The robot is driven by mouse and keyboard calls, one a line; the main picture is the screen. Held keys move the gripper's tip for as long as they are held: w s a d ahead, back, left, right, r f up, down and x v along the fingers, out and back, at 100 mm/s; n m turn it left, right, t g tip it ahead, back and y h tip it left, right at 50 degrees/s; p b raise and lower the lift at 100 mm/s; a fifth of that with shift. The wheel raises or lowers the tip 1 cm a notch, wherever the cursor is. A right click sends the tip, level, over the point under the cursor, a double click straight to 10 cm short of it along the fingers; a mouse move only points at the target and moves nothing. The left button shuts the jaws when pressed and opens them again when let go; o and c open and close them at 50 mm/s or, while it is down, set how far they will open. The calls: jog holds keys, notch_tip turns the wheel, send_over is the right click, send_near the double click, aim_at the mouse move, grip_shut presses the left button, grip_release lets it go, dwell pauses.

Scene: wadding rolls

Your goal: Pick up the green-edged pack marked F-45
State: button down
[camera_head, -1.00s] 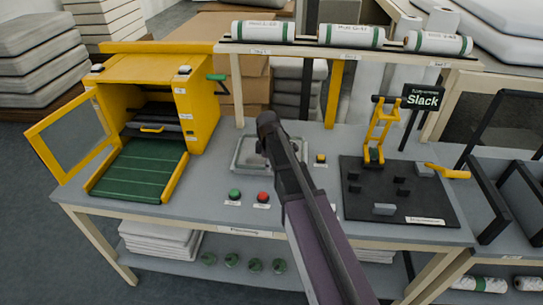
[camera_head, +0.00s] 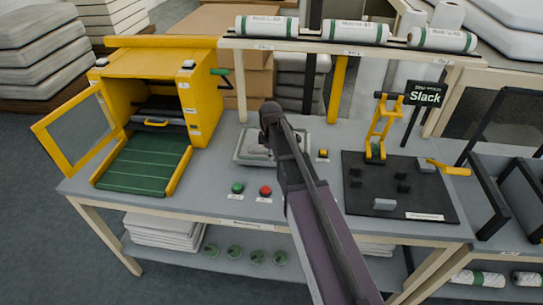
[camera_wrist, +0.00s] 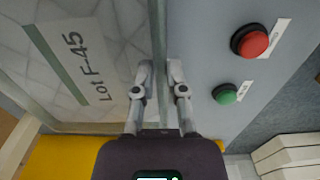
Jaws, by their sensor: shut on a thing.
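The pack (camera_wrist: 70,90) fills the left of the wrist view, its pale quilted wadding under clear film. It bears a white label with a green stripe and "Lot F-45". In the head view the pack (camera_head: 250,150) is a flat grey-rimmed shape on the table, partly hidden by my arm. Whether the pack touches the table is unclear.
A green button (camera_head: 238,188) and a red button (camera_head: 265,191) sit in front of the pack. A yellow machine (camera_head: 205,95) with a green ramp stands left. A black board (camera_head: 400,205) with a yellow clamp lies right. White rolls (camera_head: 355,33) lie on the shelf behind.

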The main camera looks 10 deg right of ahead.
jog(key=shift+r+p, duration=3.75)
jog(key=shift+r, duration=0.3)
